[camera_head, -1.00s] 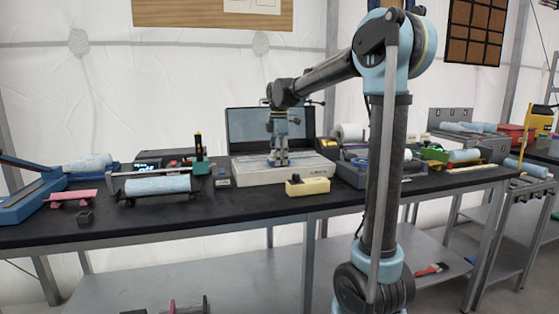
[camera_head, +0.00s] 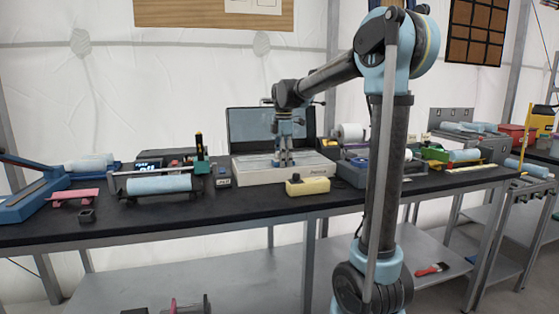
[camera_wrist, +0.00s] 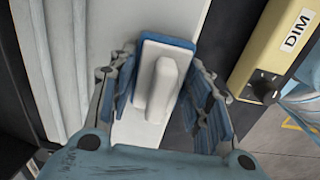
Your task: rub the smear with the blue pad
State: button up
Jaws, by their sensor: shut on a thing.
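The blue pad (camera_wrist: 151,40) has a white back with a raised white grip and sits between the fingers of my gripper (camera_wrist: 163,65) in the wrist view. Only its blue edge shows around the white back. In the head view my gripper (camera_head: 283,158) points down over the white flat-topped unit (camera_head: 250,172) with a raised dark panel behind it. The pad is low at the unit's top; I cannot tell whether it touches. I see no smear in either view; the pad and fingers cover part of the surface.
A yellow box (camera_head: 308,186) with a dark knob, marked DIM in the wrist view (camera_wrist: 272,45), stands right in front of the unit. A blue roll on a stand (camera_head: 158,184) and a green-and-black tool (camera_head: 200,160) are left. A white roll (camera_head: 350,132) stands right.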

jog(key=shift+a+r, duration=0.15)
jog(key=shift+r, duration=4)
